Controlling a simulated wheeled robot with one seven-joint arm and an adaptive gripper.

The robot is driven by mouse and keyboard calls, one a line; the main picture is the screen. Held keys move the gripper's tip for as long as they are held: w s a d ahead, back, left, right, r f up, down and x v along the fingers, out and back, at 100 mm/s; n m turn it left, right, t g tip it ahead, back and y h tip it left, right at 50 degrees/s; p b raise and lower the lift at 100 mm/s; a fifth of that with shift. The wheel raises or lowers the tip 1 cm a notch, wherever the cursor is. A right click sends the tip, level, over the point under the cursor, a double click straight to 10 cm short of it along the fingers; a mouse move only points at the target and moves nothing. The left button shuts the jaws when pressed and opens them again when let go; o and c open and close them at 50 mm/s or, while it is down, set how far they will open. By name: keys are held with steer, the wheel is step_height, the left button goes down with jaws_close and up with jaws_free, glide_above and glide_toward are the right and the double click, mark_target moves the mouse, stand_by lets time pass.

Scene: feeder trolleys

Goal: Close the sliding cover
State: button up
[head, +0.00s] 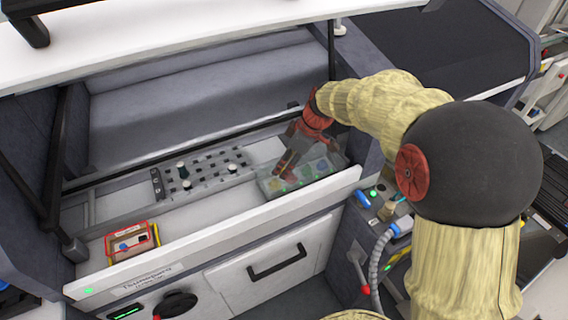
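My gripper (286,170), with dark red fingers, reaches down at the right end of the shelf in the head view. Its fingertips are at a shallow grey box with a see-through top (328,162), which seems to be the sliding cover. Green, blue and yellow spots show through it. I cannot tell whether the fingers touch the cover or how far along the box it reaches. The fingers look close together, but the gap between them is too small to judge. My wrist hides part of the box's back edge.
A grey slotted plate (208,173) with several pegs lies left of the box. A red and yellow case (132,243) stands at the shelf's left end. A white raised lid (180,32) hangs above, with dark struts at both sides. A white front rail (220,240) bounds the shelf.

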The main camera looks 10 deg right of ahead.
steer(key=shift+o, duration=0.2)
steer(key=shift+a, duration=0.1)
steer(key=v, duration=1.2)
steer(key=s+d+f+m+h, duration=0.2)
steer(key=s+f+m, duration=0.1)
steer(key=s+m, duration=0.55)
steer(key=s+r+m+t+h, duration=0.1)
steer(key=s+r, duration=0.1)
steer(key=s, duration=0.6)
steer(key=s+a+r+m+t, duration=0.1)
steer(key=s+r+m+t, duration=0.1)
steer(key=s, duration=0.7)
steer(key=shift+a+h, duration=0.35)
steer(key=shift+h, duration=0.05)
